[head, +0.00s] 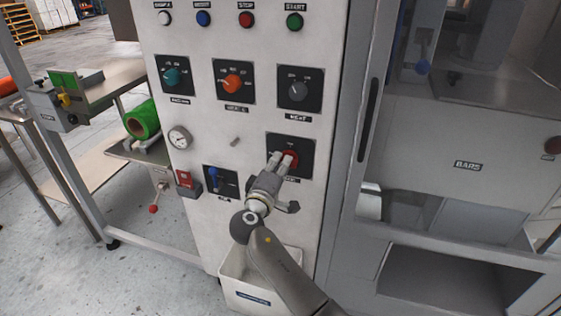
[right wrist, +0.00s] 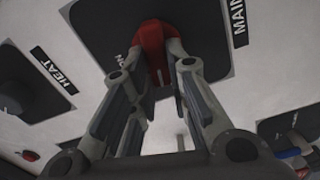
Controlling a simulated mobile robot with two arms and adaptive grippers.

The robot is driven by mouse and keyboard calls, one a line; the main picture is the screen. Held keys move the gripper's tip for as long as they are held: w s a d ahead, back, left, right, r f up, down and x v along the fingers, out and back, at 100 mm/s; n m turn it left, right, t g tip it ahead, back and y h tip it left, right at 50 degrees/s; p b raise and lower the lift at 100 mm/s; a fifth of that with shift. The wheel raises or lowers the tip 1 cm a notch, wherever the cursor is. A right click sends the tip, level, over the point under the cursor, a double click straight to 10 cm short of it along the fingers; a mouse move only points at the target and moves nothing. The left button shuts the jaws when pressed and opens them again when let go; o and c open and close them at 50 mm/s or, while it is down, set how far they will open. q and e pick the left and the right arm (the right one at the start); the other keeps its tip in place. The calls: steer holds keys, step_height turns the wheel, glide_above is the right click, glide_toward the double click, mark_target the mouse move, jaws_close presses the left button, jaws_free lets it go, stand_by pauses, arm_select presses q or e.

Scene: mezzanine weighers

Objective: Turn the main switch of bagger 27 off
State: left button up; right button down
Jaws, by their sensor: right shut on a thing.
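The main switch is a red rotary knob (head: 291,158) on a black square plate (head: 304,143), low on the right of the white control panel. It also shows in the right wrist view as a red knob (right wrist: 151,45) beside a label reading "MAIN" (right wrist: 238,20). My right gripper (head: 281,160) is at the panel, shut on the red knob with one finger on each side. In the right wrist view, the fingertips (right wrist: 154,62) flank the knob. The fingers hide part of the knob and plate. My left gripper is not in view.
Above are the grey heat knob (head: 298,91), an orange knob (head: 232,84), a teal knob (head: 172,77) and a row of buttons. A blue-handled switch (head: 214,172) and a gauge (head: 179,137) are left. A white bin (head: 238,284) stands below.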

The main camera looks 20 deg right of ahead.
steer(key=shift+n+p, duration=0.35)
steer(key=shift+n, duration=0.85)
steer(key=shift+f, duration=0.1)
steer(key=c, duration=1.4)
jaws_free()
steer(key=v, duration=0.7)
steer(key=shift+s+a, duration=0.15)
steer(key=shift+a, duration=0.05)
